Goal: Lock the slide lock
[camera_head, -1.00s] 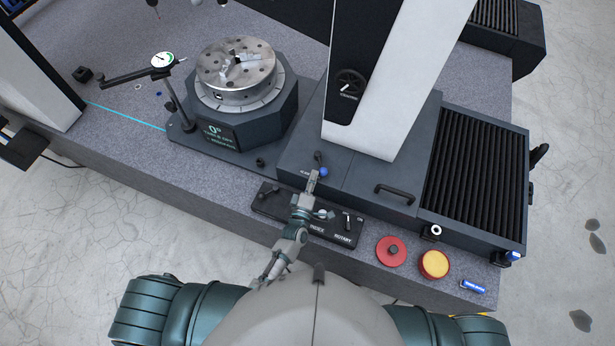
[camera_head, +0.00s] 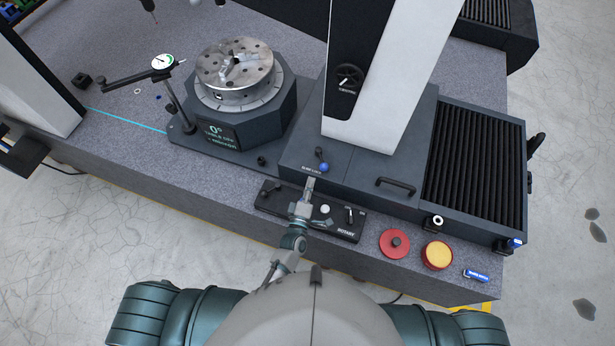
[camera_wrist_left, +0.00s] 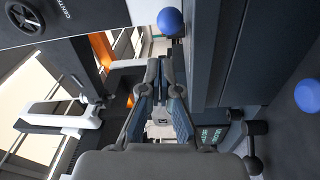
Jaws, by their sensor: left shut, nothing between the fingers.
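The slide lock is a short dark lever with a blue ball knob (camera_head: 323,167) on the dark front of the slide housing (camera_head: 345,178), beside a small label. The knob points down toward the bench front. My left gripper (camera_head: 309,183) is shut and empty, just below and left of the knob, apart from it. In the left wrist view the closed fingertips (camera_wrist_left: 163,66) lie below a blue ball (camera_wrist_left: 171,20), with a gap between. My right gripper is not in view.
A control panel (camera_head: 269,205) with switches lies under my left wrist. A red knob (camera_head: 394,243) and a yellow button (camera_head: 437,255) stand to the right. A rotary table (camera_head: 235,68) and a dial gauge (camera_head: 162,62) are at left. A dark handle (camera_head: 395,186) is right of the lock.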

